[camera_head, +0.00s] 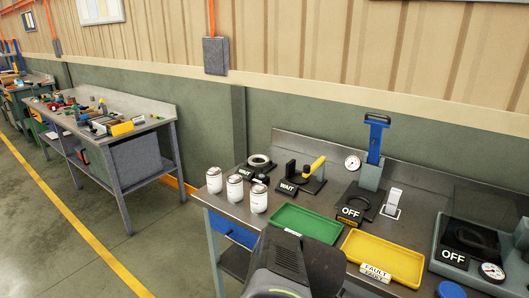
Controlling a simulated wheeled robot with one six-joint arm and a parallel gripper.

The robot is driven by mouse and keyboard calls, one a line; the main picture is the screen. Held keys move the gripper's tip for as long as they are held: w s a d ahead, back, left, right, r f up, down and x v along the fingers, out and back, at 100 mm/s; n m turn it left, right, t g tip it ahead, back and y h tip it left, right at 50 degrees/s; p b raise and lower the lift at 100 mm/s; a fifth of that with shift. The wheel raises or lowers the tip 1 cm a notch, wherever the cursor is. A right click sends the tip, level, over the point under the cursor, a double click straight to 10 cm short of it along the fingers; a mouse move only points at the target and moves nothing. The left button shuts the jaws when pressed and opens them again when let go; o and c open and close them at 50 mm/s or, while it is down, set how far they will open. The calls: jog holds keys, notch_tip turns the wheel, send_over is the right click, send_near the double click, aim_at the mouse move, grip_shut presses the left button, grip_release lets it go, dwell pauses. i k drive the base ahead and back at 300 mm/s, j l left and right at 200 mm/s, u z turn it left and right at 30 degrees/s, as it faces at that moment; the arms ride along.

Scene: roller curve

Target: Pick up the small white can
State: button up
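Three small white cans with printed labels stand upright in a row at the left end of the grey metal workbench (225,206). The left can (214,181), the middle can (235,189) and the right can (259,199) look alike in size. Nothing holds them. A dark part of my own body shows at the bottom centre, in front of the bench. My gripper's fingers are not in this view.
A green tray (307,224) and a yellow tray (383,259) lie right of the cans. Black fixtures with WAIT signs (287,187) stand behind. A blue-handled press (375,150) with an OFF sign is further right. Another cluttered bench (150,123) stands left; floor between is clear.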

aim_at(259, 191)
jog(key=u, duration=0.15)
jog(key=i+j+z, duration=0.1)
jog(key=i+j, duration=0.85)
jog(key=i, duration=0.15)
